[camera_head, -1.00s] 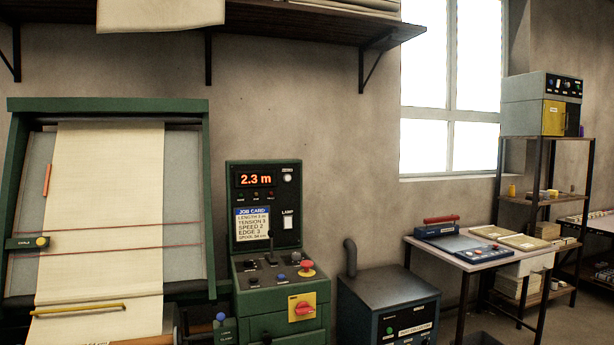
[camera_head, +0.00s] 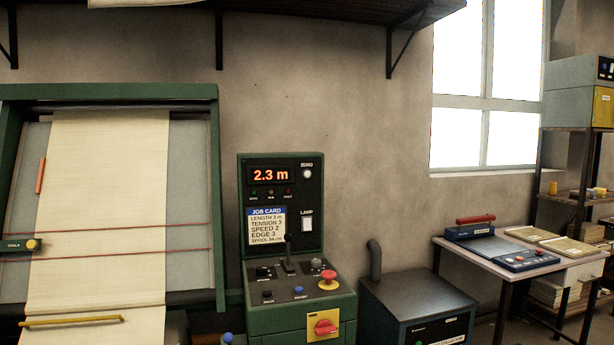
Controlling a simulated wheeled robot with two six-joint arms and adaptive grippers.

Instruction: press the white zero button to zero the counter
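The white zero button (camera_head: 307,173) is a small round button at the upper right of the black control panel (camera_head: 312,240). The counter display (camera_head: 271,175) left of it reads 2.3 m in orange digits. Small indicator lamps sit in a row under the display. A job card (camera_head: 266,227) with a blue header is on the panel below, and a white lamp switch (camera_head: 307,224) is to its right. Neither of my grippers is in view, and nothing touches the button.
Below the panel, a green console (camera_head: 259,319) carries a lever, knobs and a red mushroom button (camera_head: 328,279). A green-framed cloth machine (camera_head: 214,190) stands left. A dark cabinet with a pipe (camera_head: 417,295) and a table (camera_head: 454,245) stand right. The space before the panel looks clear.

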